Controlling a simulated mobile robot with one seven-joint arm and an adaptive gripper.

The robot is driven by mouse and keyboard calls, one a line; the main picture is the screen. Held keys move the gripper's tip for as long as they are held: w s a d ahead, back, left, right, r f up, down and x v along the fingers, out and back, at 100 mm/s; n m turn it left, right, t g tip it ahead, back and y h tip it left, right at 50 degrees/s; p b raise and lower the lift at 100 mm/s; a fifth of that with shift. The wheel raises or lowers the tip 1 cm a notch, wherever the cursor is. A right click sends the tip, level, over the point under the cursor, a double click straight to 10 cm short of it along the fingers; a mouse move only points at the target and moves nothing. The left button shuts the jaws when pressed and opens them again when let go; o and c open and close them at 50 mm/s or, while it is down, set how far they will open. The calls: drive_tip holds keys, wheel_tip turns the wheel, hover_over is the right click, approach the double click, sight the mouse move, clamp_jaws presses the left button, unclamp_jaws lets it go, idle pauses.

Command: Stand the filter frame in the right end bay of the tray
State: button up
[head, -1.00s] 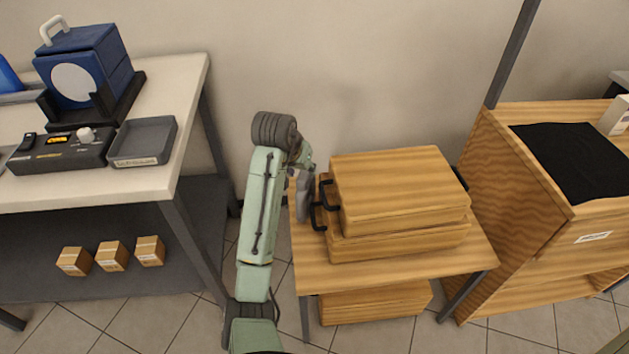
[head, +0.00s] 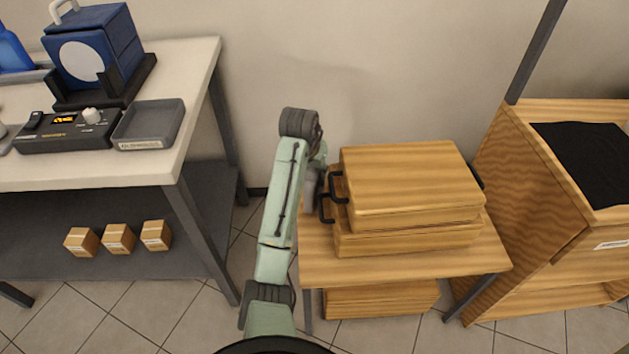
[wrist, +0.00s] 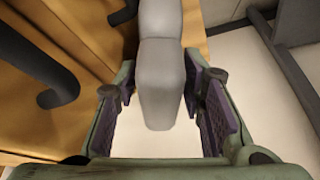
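My gripper (wrist: 162,105) is beside the left side of the wooden cases, mostly hidden behind my arm in the head view. In the wrist view its two purple-padded fingers stand apart, with a smooth grey block-like piece (wrist: 160,75) between them. Gaps show on both sides of it; I cannot tell whether the fingertips touch it. The grey piece (head: 311,187) also shows in the head view near the case handles. I make out no clear filter frame. A shallow grey tray (head: 172,138) with a label lies on the white bench; no bays can be made out in it.
Stacked wooden cases (head: 410,180) with dark handles fill most of a low wooden table (head: 350,272). A blue box (head: 95,45) and a control unit (head: 65,133) stand on the white bench (head: 195,85). A wooden cabinet (head: 520,225) stands at the right.

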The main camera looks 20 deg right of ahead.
drive_tip(key=shift+x, duration=0.95)
clamp_jaws()
drive_tip(key=shift+r, duration=0.1)
